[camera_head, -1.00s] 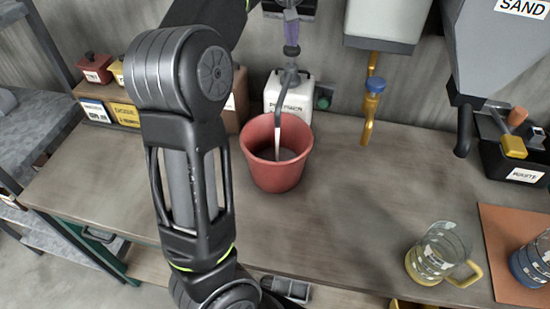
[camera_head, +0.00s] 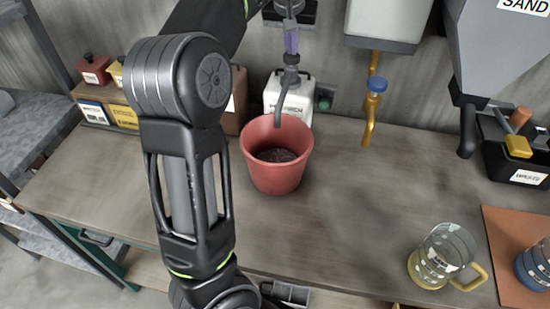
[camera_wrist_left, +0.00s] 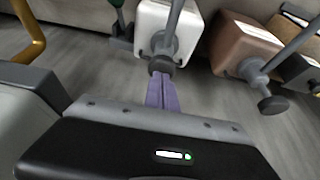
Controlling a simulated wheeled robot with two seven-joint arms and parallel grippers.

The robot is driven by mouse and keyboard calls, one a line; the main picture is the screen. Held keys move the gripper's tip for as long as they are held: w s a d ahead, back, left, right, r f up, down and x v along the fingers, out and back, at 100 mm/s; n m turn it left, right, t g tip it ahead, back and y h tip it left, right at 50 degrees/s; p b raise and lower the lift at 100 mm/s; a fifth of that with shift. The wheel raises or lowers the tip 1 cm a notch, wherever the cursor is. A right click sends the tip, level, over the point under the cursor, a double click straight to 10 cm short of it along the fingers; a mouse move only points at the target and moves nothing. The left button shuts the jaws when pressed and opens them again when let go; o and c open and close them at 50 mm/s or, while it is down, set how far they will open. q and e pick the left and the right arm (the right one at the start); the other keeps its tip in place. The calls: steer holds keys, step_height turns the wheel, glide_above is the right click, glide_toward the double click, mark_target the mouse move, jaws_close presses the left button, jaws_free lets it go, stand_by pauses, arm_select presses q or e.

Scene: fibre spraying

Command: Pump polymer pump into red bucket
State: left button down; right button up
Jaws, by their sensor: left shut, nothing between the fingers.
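The polymer pump is a white labelled bottle (camera_head: 297,98) with a grey pump head and a downturned spout, at the back of the table. It also shows in the left wrist view (camera_wrist_left: 150,22), with its round pump knob just beyond my fingertips. The red bucket (camera_head: 277,175) stands upright in front of it, under the spout, with dark material inside. No stream leaves the spout. My left gripper (camera_head: 291,50) is shut and empty, its purple fingers (camera_wrist_left: 168,92) pointing down at the pump head. I cannot tell whether they touch it. My right gripper is not in view.
A brown container (camera_wrist_left: 245,48) stands beside the pump. A brass tap (camera_head: 371,110) hangs at the back, with a black waste bin (camera_head: 515,160) at right. A glass jug (camera_head: 440,255) stands at front right. The table's middle right is clear.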

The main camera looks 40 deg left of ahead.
arm_select(q)
steer(key=shift+r+p, duration=1.85)
steer(key=shift+r, duration=0.2)
steer(key=shift+f, duration=0.2)
steer(key=shift+f+b, duration=1.7)
steer(key=shift+f, duration=0.4)
steer(key=shift+r, duration=0.1)
steer(key=shift+r+p, duration=2.1)
steer(key=shift+r, duration=0.05)
steer(key=shift+r, duration=0.15)
